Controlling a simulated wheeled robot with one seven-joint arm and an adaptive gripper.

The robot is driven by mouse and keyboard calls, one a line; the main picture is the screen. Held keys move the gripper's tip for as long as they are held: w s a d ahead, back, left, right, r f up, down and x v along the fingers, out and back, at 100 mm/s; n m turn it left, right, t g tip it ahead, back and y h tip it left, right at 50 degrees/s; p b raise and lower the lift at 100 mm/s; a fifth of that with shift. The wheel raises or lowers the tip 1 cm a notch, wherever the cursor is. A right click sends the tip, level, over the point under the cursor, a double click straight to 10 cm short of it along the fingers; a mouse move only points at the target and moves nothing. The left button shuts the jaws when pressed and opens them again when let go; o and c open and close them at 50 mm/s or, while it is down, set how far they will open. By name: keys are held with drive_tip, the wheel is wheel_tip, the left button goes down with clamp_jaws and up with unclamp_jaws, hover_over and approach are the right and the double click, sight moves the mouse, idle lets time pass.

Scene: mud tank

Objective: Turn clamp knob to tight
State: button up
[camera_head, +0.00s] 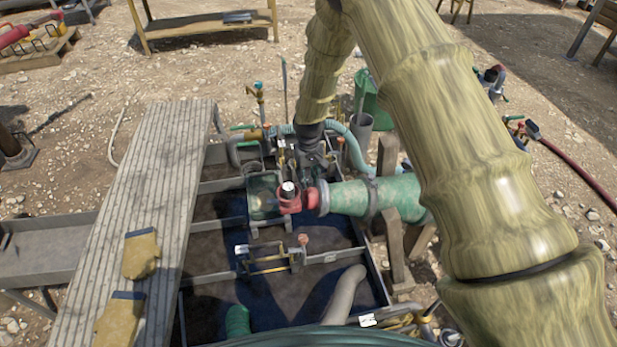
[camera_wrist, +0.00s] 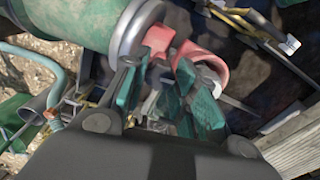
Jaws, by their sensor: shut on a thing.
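My gripper (camera_head: 305,163) is low over the tank, just behind the red fitting (camera_head: 289,201) on the end of the green pipe (camera_head: 350,196). In the wrist view its teal fingers (camera_wrist: 160,98) are closed in around a small greyish part, mostly hidden between them. I cannot tell whether this part is the clamp knob. The red fitting (camera_wrist: 192,62) shows just past the fingertips, next to the grey pipe flange (camera_wrist: 137,27). A brass-coloured clamp (camera_head: 268,260) with a small reddish-brown knob (camera_head: 303,240) sits on a tank divider, apart from my gripper.
The divided mud tank (camera_head: 213,245) holds dark liquid. A ribbed walkway (camera_head: 165,190) with two yellow gloves (camera_head: 140,254) lies along its left. Valves and a light-blue hose (camera_head: 355,150) crowd the back. A wooden post (camera_head: 388,160) stands at the right.

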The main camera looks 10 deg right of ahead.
sight(309, 179)
drive_tip(key=shift+m, duration=0.9)
drive_tip(key=o, duration=1)
drive_tip(key=shift+r, duration=0.15)
wheel_tip(309, 179, up, 12)
drive_tip(key=shift+f, duration=0.15)
